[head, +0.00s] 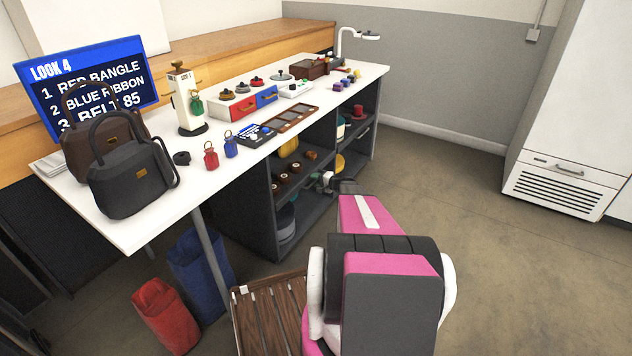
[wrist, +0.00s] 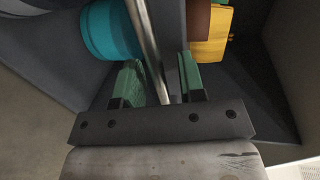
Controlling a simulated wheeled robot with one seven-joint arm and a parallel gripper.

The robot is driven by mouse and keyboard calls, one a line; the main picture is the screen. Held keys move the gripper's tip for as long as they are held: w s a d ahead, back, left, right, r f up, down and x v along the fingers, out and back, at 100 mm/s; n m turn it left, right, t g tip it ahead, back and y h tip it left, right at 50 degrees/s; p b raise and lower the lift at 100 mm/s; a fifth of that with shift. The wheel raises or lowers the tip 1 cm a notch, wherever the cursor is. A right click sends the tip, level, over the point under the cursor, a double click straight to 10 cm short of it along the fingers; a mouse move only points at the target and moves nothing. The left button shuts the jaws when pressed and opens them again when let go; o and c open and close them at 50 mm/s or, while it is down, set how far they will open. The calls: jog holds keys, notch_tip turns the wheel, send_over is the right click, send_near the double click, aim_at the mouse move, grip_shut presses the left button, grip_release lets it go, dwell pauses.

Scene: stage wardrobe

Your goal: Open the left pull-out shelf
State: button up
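In the head view, the left pull-out shelf (head: 318,164) is a dark board with several brown rolls on it, in the left bay of the dark unit under the white table. It looks pushed in. My gripper (head: 336,184) is low in front of the unit, near its middle divider, and partly hidden by my arm. In the wrist view, its two green fingers (wrist: 160,84) are apart. A shiny metal bar (wrist: 148,45) runs slantwise between them, with gaps showing on both sides. I cannot tell which shelf the bar belongs to.
A teal round item (wrist: 110,30) and a yellow item (wrist: 208,42) lie beyond the fingers. Floor (head: 470,200) is clear on the right.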

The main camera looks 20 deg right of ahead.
grip_shut()
jog(key=shift+s, duration=0.1)
jog(key=f+v, duration=0.3)
jog(key=v, duration=1.1)
jog(key=s+f+v, duration=0.1)
jog(key=f+v, duration=0.2)
jog(key=v, duration=1.1)
jog(key=shift+d, duration=0.45)
grip_release()
jog(key=v, duration=1.1)
jog(key=shift+a+f, duration=0.1)
jog(key=shift+f, duration=0.05)
